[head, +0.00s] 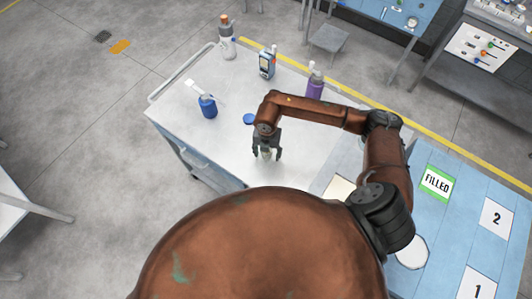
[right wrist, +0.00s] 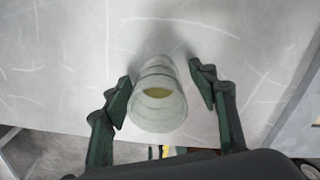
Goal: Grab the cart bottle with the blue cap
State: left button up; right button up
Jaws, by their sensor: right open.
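My right gripper (head: 266,156) is open above the white cart top, fingers pointing down. A small pale translucent bottle (right wrist: 158,100) stands between its spread fingers in the right wrist view (right wrist: 165,95), with a gap on each side. Its top looks open, with something yellowish inside, and I see no blue cap on it. In the head view the gripper mostly hides this bottle. A flat blue round piece, like a cap (head: 249,119), lies on the cart just beyond the gripper. A blue bottle (head: 208,106) with a white top stands farther left. My left gripper is not in view.
The cart's near left is clear.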

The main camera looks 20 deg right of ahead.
jog(key=shift+c, duration=0.7)
jog(key=c, duration=1.1)
jog(key=shift+c, duration=0.2)
jog(key=shift+r, duration=0.1)
